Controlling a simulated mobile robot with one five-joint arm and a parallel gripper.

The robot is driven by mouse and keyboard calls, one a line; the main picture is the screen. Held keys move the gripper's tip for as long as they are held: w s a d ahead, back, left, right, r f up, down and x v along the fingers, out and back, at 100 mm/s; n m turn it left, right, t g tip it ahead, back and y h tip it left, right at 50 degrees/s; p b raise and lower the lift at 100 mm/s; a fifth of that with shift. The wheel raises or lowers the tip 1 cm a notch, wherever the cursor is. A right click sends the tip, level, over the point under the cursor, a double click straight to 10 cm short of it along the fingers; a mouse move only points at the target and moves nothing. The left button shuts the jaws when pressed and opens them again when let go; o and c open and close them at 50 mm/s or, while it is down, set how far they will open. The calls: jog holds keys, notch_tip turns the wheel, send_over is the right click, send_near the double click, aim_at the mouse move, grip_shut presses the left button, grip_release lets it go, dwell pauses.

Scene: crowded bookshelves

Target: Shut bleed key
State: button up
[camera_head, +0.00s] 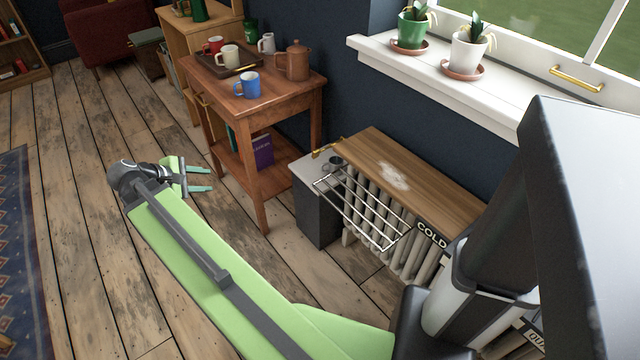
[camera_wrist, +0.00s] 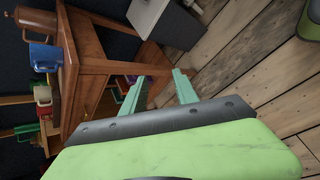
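A small brass-coloured piece (camera_head: 326,149), which may be the bleed key, shows at the left end of the radiator (camera_head: 378,208), close to the wall. It is too small to tell how it is turned. A dark round knob or cup (camera_head: 335,162) is just beside it. The brass piece cannot be made out there.
A wire drying rack (camera_head: 372,218) hangs before the radiator, under a wooden shelf (camera_head: 425,178). A dark box with a pale top (camera_head: 316,210) stands at its left end. The side table (camera_head: 268,95) holds mugs and a teapot. Bare floor (camera_head: 110,235) lies left of my arm.

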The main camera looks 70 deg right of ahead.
jog(key=s+d+f+n+g+h+b, duration=0.1)
jog(key=s+d+f+g+h+b, duration=0.1)
jog(key=s+d+f+b, duration=0.35)
jog(key=s+d+f+n+g+h+b, duration=0.1)
jog(key=s+d+f+g+h+b, duration=0.15)
jog(key=d+b, duration=0.5)
jog(key=n+g+h+b, duration=0.1)
jog(key=n+g+b, duration=0.15)
jog(key=b, duration=0.45)
send_near(322, 150)
jog(key=shift+h, duration=0.25)
jog(key=x, duration=1)
jog(key=shift+d+f, duration=0.1)
jog(key=shift+f, duration=0.1)
jog(key=shift+c, duration=0.2)
grip_shut()
